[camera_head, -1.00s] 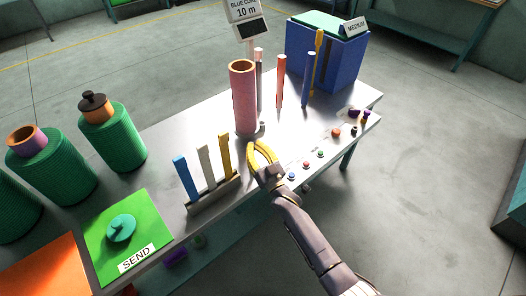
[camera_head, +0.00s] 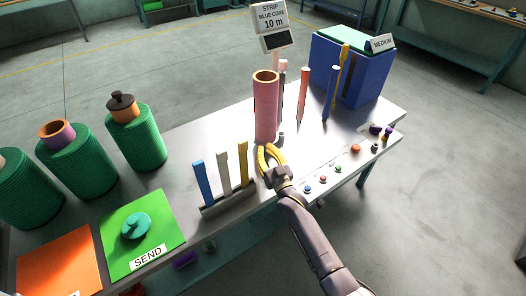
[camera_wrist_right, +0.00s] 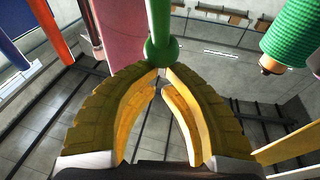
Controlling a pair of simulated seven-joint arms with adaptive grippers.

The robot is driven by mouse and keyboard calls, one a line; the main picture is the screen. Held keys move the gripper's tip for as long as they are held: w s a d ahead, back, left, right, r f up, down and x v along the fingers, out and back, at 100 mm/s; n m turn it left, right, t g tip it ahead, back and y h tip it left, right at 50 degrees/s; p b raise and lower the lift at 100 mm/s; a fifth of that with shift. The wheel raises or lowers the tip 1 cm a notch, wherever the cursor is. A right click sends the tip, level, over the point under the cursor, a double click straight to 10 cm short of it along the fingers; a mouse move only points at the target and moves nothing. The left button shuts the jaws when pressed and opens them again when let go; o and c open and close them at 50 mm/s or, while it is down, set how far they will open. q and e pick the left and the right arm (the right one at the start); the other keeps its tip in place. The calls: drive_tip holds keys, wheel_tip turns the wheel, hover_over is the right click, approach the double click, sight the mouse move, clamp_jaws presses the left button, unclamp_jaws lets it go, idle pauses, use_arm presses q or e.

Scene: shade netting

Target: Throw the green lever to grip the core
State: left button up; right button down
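The green lever shows in the right wrist view as a rod with a round green knob (camera_wrist_right: 161,48) at its near end. I cannot make the lever out in the head view. The upright pink core (camera_head: 265,108) stands on the grey bench, and its side (camera_wrist_right: 110,28) shows left of the lever in the wrist view. My right gripper (camera_head: 267,149) is at the bench's front edge, just in front of the core's foot. In the wrist view its curved yellow fingers (camera_wrist_right: 164,73) come together at the tips, right at the knob. I cannot tell whether they touch it. My left gripper is out of view.
Blue, grey and yellow upright levers (camera_head: 224,172) stand left of my right gripper. Several coloured posts (camera_head: 303,95) and a blue bin (camera_head: 355,75) stand behind. Small buttons (camera_head: 338,169) line the front edge. A green SEND pad (camera_head: 165,222) and green rolls (camera_head: 135,140) are at left.

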drive_tip(key=shift+s+a+f, duration=0.1)
drive_tip(key=shift+s+f, duration=0.1)
drive_tip(key=shift+f, duration=0.15)
drive_tip(key=s+d+r, duration=0.4)
drive_tip(key=s+r, duration=0.5)
drive_tip(key=shift+s+d+r, duration=0.15)
drive_tip(key=shift+d+r, duration=0.2)
drive_tip(key=shift+r, duration=0.05)
idle(0.6)
